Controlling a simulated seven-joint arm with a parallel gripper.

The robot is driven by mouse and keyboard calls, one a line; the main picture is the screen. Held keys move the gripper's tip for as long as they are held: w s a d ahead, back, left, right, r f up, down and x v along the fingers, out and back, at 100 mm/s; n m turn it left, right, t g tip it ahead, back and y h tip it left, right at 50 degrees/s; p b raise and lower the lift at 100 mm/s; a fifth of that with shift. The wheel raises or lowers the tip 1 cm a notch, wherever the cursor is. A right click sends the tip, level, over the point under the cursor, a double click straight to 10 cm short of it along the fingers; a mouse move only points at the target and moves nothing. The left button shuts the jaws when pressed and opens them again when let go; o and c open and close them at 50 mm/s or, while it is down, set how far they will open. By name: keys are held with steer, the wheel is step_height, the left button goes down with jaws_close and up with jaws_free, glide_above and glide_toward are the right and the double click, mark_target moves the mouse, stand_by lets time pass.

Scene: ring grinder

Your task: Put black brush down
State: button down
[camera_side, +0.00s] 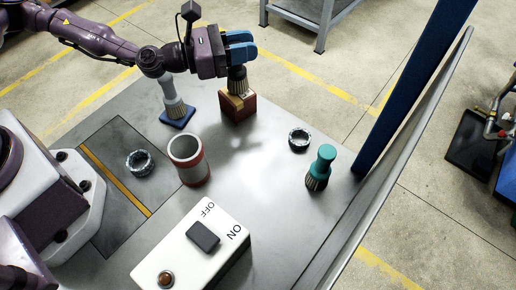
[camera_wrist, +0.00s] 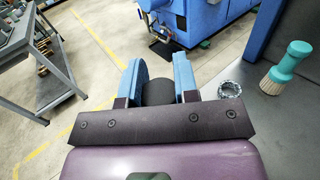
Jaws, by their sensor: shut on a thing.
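My gripper (camera_side: 240,46) is shut on the black brush (camera_side: 238,73), which hangs upright with its bristles down. The brush's bristles are right at the top of a reddish-brown block (camera_side: 238,107) at the back of the table; I cannot tell whether they touch it. The blue fingers hide most of its handle. In the wrist view my gripper (camera_wrist: 158,80) has the dark round handle top of the black brush (camera_wrist: 158,93) between its two blue fingers; the bristles and block are hidden there.
A white-handled brush (camera_side: 170,88) stands on a blue block (camera_side: 178,117) left of the brown one. A teal brush (camera_side: 325,158) and a metal ring (camera_side: 299,139) stand right. A cup (camera_side: 188,160), another ring (camera_side: 140,162) and a switch box (camera_side: 190,250) stand nearer.

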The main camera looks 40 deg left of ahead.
steer(key=s+d+r+m+g+h, duration=0.2)
steer(key=s+d+m+g+h, duration=0.4)
steer(key=s+d+m+g, duration=1.1)
steer(key=s+a+r+g+y, duration=0.1)
steer(key=s+a+r+g, duration=0.1)
steer(key=s+a+g, duration=0.3)
steer(key=s+a+r+g+y, duration=0.1)
steer(key=a+r+g, duration=0.1)
steer(key=a, duration=0.4)
steer(key=w+d+f, duration=0.8)
steer(key=w+f, duration=0.2)
steer(key=f, duration=0.2)
steer(key=shift+d+f, duration=0.3)
steer(key=shift+d, duration=0.05)
